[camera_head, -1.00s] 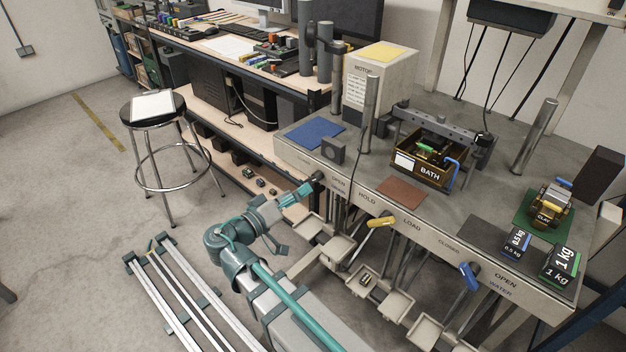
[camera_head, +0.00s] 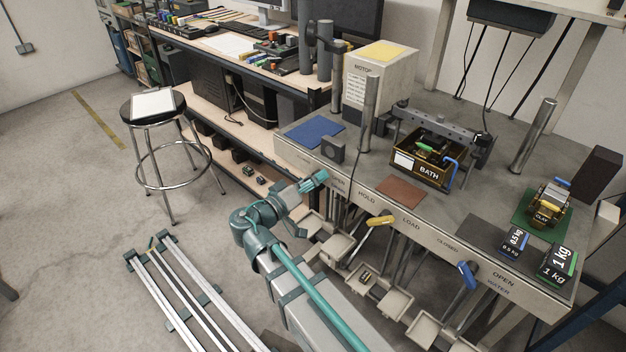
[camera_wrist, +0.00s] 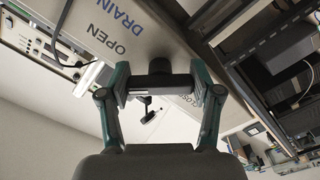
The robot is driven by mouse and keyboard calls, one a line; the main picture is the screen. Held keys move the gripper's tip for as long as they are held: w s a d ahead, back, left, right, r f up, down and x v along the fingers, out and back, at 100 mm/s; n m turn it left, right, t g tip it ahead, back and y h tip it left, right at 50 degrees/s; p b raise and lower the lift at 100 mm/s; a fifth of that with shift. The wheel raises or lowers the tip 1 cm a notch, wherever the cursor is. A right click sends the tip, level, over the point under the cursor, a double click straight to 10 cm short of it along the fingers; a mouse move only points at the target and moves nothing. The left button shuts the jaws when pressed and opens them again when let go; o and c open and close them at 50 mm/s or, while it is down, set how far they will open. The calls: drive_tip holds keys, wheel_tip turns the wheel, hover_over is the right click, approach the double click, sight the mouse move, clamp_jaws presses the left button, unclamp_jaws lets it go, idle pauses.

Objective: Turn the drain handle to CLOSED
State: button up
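The drain handle (camera_wrist: 160,83) is dark and lies between my fingers in the wrist view, its bar spanning most of the gap. My gripper (camera_wrist: 160,85) has its two teal fingers wide apart, one on each side of the handle. Whether the pads touch it I cannot tell. The OPEN and DRAIN lettering (camera_wrist: 115,32) is on the grey panel above left, and CLOSED is partly covered at the right finger. In the head view my gripper (camera_head: 315,181) is at the left end of the bench front and hides the handle.
A yellow lever (camera_head: 380,220) and a blue lever (camera_head: 467,275) stick out farther right along the bench front (camera_head: 440,237). Several pale trays (camera_head: 337,247) hang below. A stool (camera_head: 152,106) stands at the left, with open floor around it.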

drive_tip(key=c, duration=0.5)
drive_tip(key=shift+n, duration=0.5)
drive_tip(key=n+p, duration=0.1)
drive_tip(key=n, duration=0.1)
drive_tip(key=shift+r+n, duration=0.1)
drive_tip(key=shift+n, duration=0.3)
drive_tip(key=n+p, duration=0.1)
drive_tip(key=n, duration=0.2)
drive_tip(key=shift+r+n, duration=0.1)
drive_tip(key=shift+n, duration=0.3)
drive_tip(key=n+p, duration=0.4)
drive_tip(key=n, duration=0.2)
drive_tip(key=shift+r, duration=0.15)
drive_tip(key=shift+n+p, duration=1.55)
drive_tip(key=shift+n, duration=0.55)
